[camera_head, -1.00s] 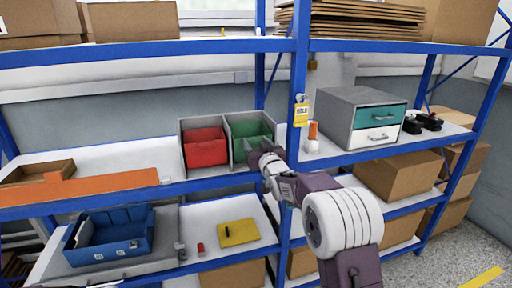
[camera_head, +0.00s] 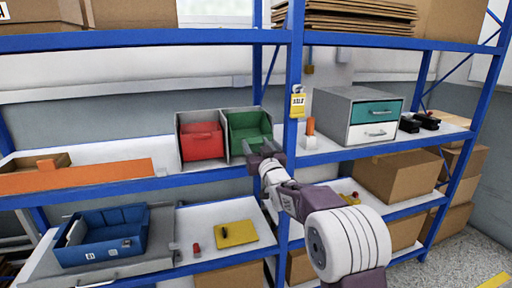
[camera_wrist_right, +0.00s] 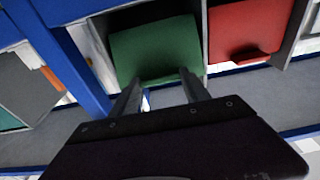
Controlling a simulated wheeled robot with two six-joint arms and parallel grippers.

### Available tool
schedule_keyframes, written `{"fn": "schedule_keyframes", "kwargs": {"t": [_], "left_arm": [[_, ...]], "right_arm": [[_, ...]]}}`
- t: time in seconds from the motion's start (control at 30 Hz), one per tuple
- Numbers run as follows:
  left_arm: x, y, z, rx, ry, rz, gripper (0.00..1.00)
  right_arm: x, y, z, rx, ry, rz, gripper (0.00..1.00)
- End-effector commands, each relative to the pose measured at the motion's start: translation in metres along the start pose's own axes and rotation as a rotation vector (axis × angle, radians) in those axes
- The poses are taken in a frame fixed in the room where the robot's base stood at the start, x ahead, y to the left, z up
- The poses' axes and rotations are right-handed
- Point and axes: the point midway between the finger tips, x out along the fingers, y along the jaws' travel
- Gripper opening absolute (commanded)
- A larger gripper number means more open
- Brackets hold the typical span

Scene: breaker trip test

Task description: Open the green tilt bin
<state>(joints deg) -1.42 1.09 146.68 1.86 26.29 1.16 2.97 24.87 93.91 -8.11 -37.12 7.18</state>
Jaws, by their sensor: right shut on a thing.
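The green tilt bin (camera_head: 247,123) sits in a grey housing on the middle shelf, right of the red tilt bin (camera_head: 201,141). My right gripper (camera_head: 258,150) reaches it from the front right and covers its lower right part. In the right wrist view, which is upside down, the green bin (camera_wrist_right: 157,46) lies right at the fingertips. There my right gripper (camera_wrist_right: 161,82) is shut on the green bin's front lip, which the fingers partly hide. I cannot tell how far the bin is tilted. My left gripper is not in view.
A blue post (camera_head: 291,110) stands close to the right of the bins. A grey drawer cabinet (camera_head: 358,117) stands beyond it. Below, the lower shelf holds a blue bin (camera_head: 101,238) and a yellow pad (camera_head: 237,233). An orange strip (camera_head: 76,177) lies left on the middle shelf.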

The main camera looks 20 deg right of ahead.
Motion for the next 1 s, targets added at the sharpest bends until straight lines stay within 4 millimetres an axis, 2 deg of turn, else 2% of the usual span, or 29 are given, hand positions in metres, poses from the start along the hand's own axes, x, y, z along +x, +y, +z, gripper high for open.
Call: {"fn": "schedule_keyframes", "kwargs": {"t": [0.03, 0.37, 0.4, 0.47, 0.5, 0.83, 1.0], "left_arm": [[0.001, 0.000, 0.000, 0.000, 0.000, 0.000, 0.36], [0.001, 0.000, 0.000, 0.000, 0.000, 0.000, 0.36], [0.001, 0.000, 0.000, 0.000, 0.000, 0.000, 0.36], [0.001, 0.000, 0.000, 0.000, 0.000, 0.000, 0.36], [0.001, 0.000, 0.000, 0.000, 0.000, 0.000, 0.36], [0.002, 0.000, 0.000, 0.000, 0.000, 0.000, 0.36], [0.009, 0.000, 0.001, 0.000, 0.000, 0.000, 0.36]], "right_arm": [[-0.001, 0.000, 0.010, 0.000, -0.021, 0.000, 0.00], [-0.001, -0.001, 0.010, 0.000, -0.022, -0.001, 0.00], [-0.001, -0.001, 0.010, 0.000, -0.022, -0.001, 0.57], [-0.001, -0.001, 0.009, 0.000, -0.021, -0.001, 0.74], [-0.001, -0.001, 0.009, 0.000, -0.019, -0.001, 0.76], [-0.004, 0.000, 0.004, 0.000, -0.010, 0.000, 0.76], [-0.027, 0.000, 0.005, 0.000, -0.010, 0.001, 0.76]]}}
